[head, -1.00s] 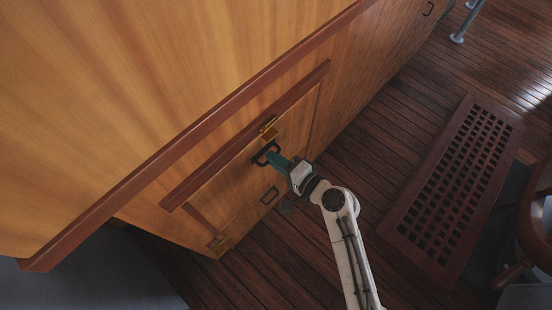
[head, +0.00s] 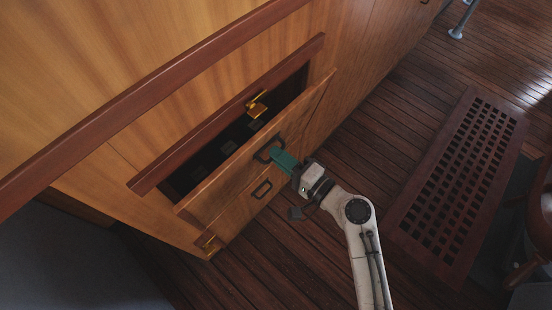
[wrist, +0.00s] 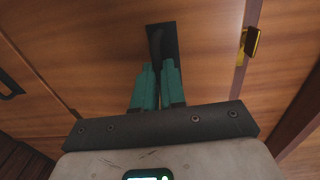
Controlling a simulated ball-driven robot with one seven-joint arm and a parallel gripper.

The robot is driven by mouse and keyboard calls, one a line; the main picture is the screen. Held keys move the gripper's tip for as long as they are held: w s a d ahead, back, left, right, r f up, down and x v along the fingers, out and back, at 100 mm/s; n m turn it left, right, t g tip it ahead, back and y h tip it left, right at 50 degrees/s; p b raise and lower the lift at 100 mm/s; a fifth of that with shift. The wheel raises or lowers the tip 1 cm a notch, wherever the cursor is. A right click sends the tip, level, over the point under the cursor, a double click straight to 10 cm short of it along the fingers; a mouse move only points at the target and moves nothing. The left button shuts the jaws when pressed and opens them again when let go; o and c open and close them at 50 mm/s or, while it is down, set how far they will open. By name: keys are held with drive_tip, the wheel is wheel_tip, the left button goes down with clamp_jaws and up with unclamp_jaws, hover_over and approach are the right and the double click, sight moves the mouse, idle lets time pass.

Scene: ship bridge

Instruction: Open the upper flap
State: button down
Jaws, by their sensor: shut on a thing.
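The upper flap (head: 229,178) is a wooden panel in the cabinet front. In the head view it is tilted outward at its top, with a dark gap behind it. Its dark handle (head: 268,149) sits near the top edge; in the wrist view the handle (wrist: 156,40) runs up between the green fingers. My gripper (head: 280,157) is shut on this handle; the fingers also show in the wrist view (wrist: 158,72). A brass latch (head: 257,104) sits on the frame above the opening; brass also shows at the right of the wrist view (wrist: 251,41).
A second dark handle (head: 261,188) is on the panel below. A red-brown rail (head: 150,108) runs along the cabinet above the flap. A wooden grating (head: 458,185) lies on the plank floor (head: 345,160) to the right. A chair (head: 538,220) stands at the right edge.

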drive_tip(key=s+d+f+t+y+b, duration=0.1)
drive_tip(key=s+d+f+b, duration=0.2)
drive_tip(key=b, duration=0.5)
drive_tip(key=shift+s+d+f, duration=0.3)
drive_tip(key=shift+s+d, duration=0.15)
drive_tip(key=shift+d, duration=0.6)
drive_tip(key=c, duration=1.2)
unclamp_jaws()
drive_tip(key=shift+a+r, duration=0.1)
drive_tip(key=v, duration=1)
drive_tip(key=shift+d, duration=0.35)
